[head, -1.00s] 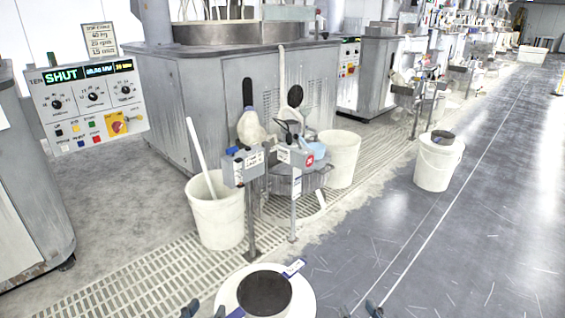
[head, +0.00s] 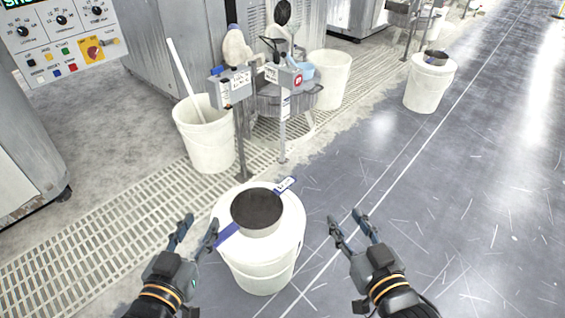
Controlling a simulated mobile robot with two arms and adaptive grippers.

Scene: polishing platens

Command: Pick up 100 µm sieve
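A round sieve (head: 257,211) with a dark mesh and pale rim rests on the lid of a white bucket (head: 262,276) in front of me. A blue strip sticks out at its lower left, and a blue-and-white tag at its upper right; the tag's writing is too small to read. A second dark-topped sieve (head: 436,57) sits on another white bucket farther off. I cannot tell which is marked 100 µm. My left gripper (head: 196,228) is open and empty, left of the near bucket. My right gripper (head: 346,218) is open and empty, right of it. Neither touches the sieve.
A white bucket with a pole (head: 207,140) and grey control boxes on posts (head: 232,87) stand beyond the near bucket. A floor grating (head: 120,232) runs along the left. The far bucket (head: 430,90) stands at upper right. The grey floor at right is clear.

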